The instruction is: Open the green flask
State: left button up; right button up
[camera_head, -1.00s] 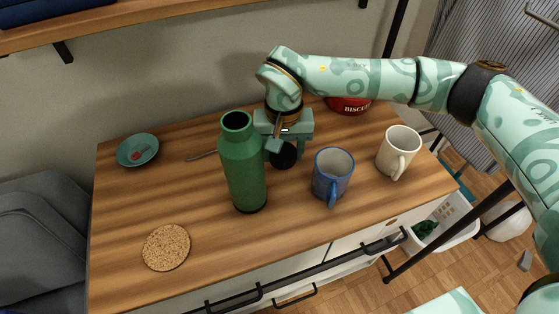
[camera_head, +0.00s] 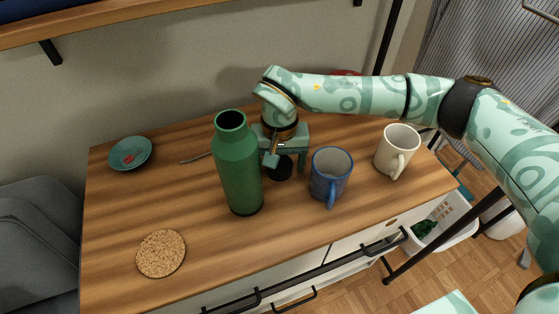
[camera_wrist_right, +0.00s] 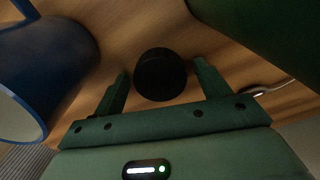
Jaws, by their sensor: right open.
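The green flask (camera_head: 238,170) stands upright on the desk, its mouth uncovered and dark. A round black lid (camera_head: 280,168) is on the desk just right of the flask, apart from it. My right gripper (camera_head: 286,162) is low behind the flask and open, with its fingers on either side of the lid. In the right wrist view the lid (camera_wrist_right: 160,75) sits between the spread fingers with a gap on each side, and the flask (camera_wrist_right: 255,35) is close at the upper right. My left gripper is not in view.
A blue mug (camera_head: 330,175) stands close right of the gripper, and a cream mug (camera_head: 397,151) farther right. A teal dish (camera_head: 130,153), a thin utensil (camera_head: 196,157) and a cork coaster (camera_head: 161,253) lie to the left. A red tin (camera_head: 345,72) is mostly hidden behind my arm.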

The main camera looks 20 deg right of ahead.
aim_at(280, 164)
pick_arm(q)
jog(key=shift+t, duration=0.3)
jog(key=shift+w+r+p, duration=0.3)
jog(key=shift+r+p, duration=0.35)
jog(key=shift+p, duration=0.1)
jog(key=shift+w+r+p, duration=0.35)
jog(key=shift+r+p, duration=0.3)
jog(key=shift+p, duration=0.05)
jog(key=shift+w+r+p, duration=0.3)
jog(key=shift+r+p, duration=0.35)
jog(key=shift+p, duration=0.1)
pick_arm(e)
notch_tip(280, 164, up, 12)
jog(key=shift+r, duration=0.15)
